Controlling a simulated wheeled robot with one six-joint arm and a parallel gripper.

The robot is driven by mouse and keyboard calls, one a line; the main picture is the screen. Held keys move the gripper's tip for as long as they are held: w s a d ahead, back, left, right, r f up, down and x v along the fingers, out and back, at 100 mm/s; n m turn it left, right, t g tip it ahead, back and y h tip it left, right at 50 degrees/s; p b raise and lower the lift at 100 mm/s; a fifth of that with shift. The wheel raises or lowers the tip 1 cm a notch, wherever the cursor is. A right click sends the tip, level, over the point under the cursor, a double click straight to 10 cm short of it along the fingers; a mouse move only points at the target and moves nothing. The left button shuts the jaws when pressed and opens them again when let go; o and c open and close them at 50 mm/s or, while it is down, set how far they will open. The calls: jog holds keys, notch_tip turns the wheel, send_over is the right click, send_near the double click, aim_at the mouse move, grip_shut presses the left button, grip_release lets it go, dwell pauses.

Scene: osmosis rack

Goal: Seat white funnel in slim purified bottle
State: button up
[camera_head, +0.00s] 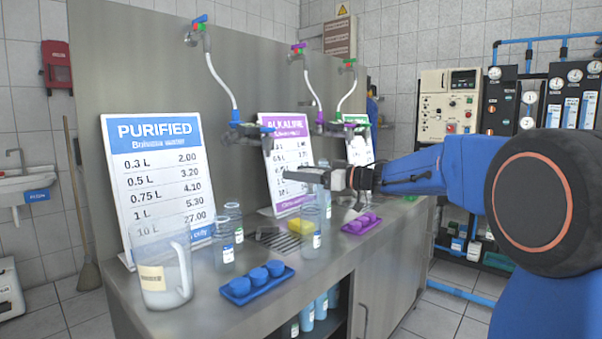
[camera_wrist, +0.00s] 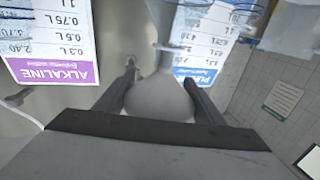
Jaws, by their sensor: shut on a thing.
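My gripper (camera_head: 312,176) reaches in from the right at mid-height, above the counter bottles. In the wrist view, its two dark fingers (camera_wrist: 160,79) are shut on the white funnel (camera_wrist: 159,98), whose pale rounded body fills the space between them. The funnel is hard to make out in the head view. Several clear bottles stand on the counter: two at the left, a front one (camera_head: 223,248) and one behind it (camera_head: 234,216), and a bottle (camera_head: 311,228) below my gripper. I cannot tell which is the slim purified bottle.
A clear pitcher (camera_head: 165,280) stands at the front left. A blue tray of caps (camera_head: 258,284), a purple tray of caps (camera_head: 361,224) and a yellow sponge (camera_head: 300,227) lie on the counter. Price boards and taps stand behind.

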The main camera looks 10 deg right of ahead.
jog(key=shift+f, duration=0.25)
jog(key=o, duration=1.1)
jog(key=v, duration=1.7)
jog(key=shift+s+d, duration=0.15)
jog(key=shift+d, duration=0.05)
jog(key=shift+r, duration=0.1)
